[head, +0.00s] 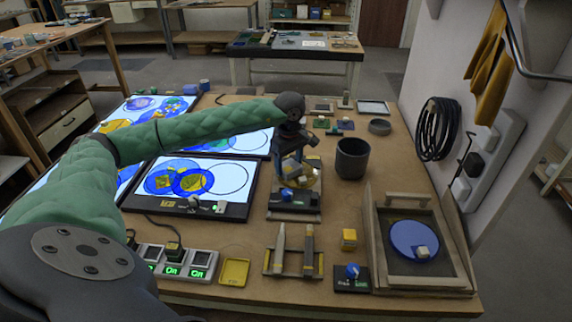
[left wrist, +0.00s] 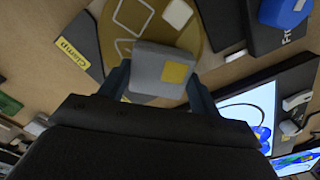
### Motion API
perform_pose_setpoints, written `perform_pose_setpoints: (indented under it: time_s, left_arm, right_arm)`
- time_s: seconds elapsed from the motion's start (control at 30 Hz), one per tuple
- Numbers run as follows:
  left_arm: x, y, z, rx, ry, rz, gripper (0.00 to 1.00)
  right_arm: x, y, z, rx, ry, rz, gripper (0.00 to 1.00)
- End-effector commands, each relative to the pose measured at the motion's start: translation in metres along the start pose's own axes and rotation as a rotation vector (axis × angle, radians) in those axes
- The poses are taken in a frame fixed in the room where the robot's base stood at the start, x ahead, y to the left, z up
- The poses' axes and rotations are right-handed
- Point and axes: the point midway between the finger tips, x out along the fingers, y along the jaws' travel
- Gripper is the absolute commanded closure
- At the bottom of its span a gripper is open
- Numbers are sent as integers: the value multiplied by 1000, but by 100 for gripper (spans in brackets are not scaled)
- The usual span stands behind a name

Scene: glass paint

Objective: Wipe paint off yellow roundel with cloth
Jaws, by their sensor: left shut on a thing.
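The yellow roundel (head: 311,180) sits on a dark clamp stand (head: 292,213) in the middle of the table. It also shows in the left wrist view (left wrist: 215,28), with pale rounded outlines and a whitish patch on it. My left gripper (head: 291,166) is over the stand, pointing down. In the left wrist view its fingers are shut on a grey block-shaped pad with a yellow square (left wrist: 150,65), which I take for the cloth. The pad overlaps the roundel in that view; I cannot tell whether they touch. My right gripper is not in view.
A dark cup (head: 352,158) stands right of the stand. A wooden tray (head: 380,272) with a blue disc (head: 414,240) is at the right. Lit panels (head: 236,208) lie left. A yellow cube (head: 349,238), tool rack (head: 293,272) and blue-knobbed box (head: 352,284) are in front.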

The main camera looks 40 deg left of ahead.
Motion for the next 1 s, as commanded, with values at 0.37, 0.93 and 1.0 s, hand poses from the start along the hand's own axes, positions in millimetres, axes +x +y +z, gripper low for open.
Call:
perform_pose_setpoints:
  time_s: [0.37, 0.93, 1.0]
  left_arm:
    - [3, 20, 9, 0, 0, 0, 55]
    - [2, 46, 20, 1, -1, 1, 55]
    - [2, 50, 21, 0, -1, 0, 55]
  right_arm:
    - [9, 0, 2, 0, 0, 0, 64]
    - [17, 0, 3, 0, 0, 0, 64]
    - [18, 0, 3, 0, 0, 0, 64]
